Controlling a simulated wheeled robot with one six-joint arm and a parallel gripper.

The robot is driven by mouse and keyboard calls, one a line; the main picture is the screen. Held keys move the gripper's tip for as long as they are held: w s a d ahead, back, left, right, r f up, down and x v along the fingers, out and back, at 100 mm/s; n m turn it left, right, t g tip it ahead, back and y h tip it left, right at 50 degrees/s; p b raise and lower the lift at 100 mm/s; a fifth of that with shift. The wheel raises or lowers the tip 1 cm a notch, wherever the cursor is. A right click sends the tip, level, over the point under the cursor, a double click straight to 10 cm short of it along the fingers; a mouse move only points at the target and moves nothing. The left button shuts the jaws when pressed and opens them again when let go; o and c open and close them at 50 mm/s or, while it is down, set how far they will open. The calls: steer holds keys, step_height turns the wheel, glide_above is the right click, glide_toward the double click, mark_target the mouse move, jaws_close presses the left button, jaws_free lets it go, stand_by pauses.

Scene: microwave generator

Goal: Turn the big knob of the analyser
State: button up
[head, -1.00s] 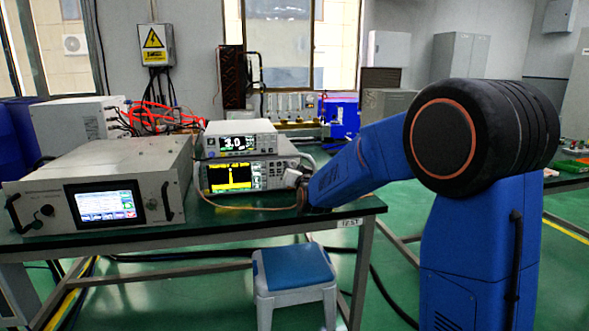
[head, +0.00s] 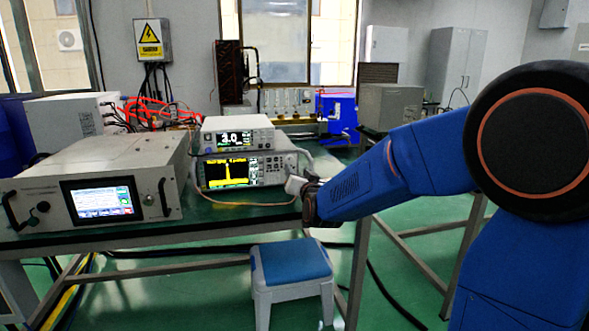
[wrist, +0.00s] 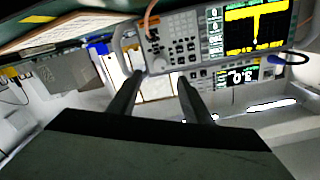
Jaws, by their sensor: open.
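The analyser (head: 243,173) is the lower of two stacked instruments on the green table, with a yellow trace on its dark screen. In the wrist view the picture is upside down, and the analyser's button panel (wrist: 181,36) fills the upper middle. Its big knob (wrist: 159,63) seems to be the round shape near the panel's lower left edge there. My gripper (wrist: 160,78) is open, with its two dark fingers apart and the knob seen between and beyond their tips. I cannot tell whether they touch it. In the head view my arm's end hides the gripper's fingers.
A smaller meter (head: 237,137) sits on top of the analyser. A white unit with a touch screen (head: 98,200) stands to the left. A thin cable (head: 240,204) runs in front of the analyser. A blue-topped stool (head: 290,262) stands below the table's front edge.

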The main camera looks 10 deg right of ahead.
steer(key=s, duration=0.8)
steer(key=s+d+f+n+g, duration=0.1)
steer(key=s+f+g, duration=0.3)
steer(key=s, duration=0.9)
steer(key=s+d+f+n+g, duration=0.1)
steer(key=s+d+f+g, duration=0.2)
steer(key=s, duration=1)
steer(key=s+d+f+n+g, duration=0.2)
steer(key=s+f+g, duration=0.4)
steer(key=s, duration=0.7)
steer(key=shift+d, duration=0.5)
